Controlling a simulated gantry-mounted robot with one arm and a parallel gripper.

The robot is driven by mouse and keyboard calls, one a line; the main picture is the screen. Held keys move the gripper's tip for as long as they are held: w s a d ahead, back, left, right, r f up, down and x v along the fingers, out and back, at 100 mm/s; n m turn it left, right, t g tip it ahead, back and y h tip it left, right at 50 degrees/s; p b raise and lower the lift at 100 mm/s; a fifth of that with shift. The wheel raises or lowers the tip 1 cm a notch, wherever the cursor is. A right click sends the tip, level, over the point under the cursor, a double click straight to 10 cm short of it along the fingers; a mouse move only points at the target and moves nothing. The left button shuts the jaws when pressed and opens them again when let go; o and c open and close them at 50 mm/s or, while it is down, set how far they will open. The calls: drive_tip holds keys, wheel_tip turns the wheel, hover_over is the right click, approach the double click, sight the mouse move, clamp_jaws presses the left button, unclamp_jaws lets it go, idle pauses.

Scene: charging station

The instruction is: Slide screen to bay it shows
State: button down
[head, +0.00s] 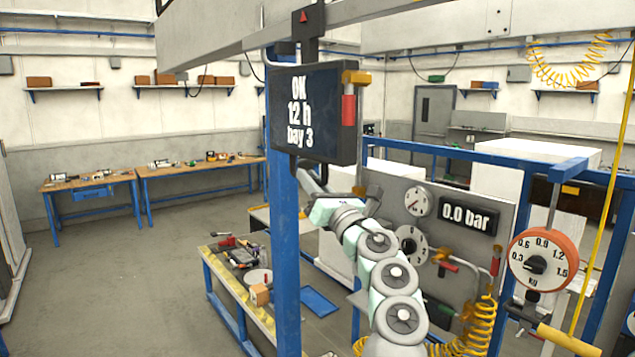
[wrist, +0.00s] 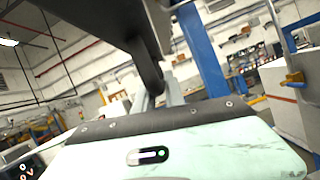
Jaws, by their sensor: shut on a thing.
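The screen (head: 325,90) hangs from the overhead rail (head: 235,42) and reads "OK 12 h bay 3". A red triangle (head: 303,17) marks its black hanger. A red and brass fitting (head: 349,108) is on its right side. A dark handle (head: 293,168) hangs under the screen. My gripper (head: 308,182) is shut on this handle, just below the screen, partly hidden by the blue post. The wrist view shows the dark handle (wrist: 146,60) coming down to my gripper (wrist: 165,92). No bay markings are readable.
A gauge panel (head: 395,205) reading 0.0 bar and an orange dial (head: 543,258) are at the right. A workbench (head: 232,290) with tools is below; open floor lies left.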

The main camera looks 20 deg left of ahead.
drive_tip(key=shift+a, duration=0.2)
drive_tip(key=c, duration=1.4)
unclamp_jaws()
drive_tip(key=shift+d, duration=0.1)
drive_tip(key=b+v, duration=0.1)
drive_tip(key=v, duration=0.9)
drive_tip(key=shift+s+d, duration=0.2)
drive_tip(key=shift+d, duration=0.05)
drive_tip(key=shift+f, duration=0.1)
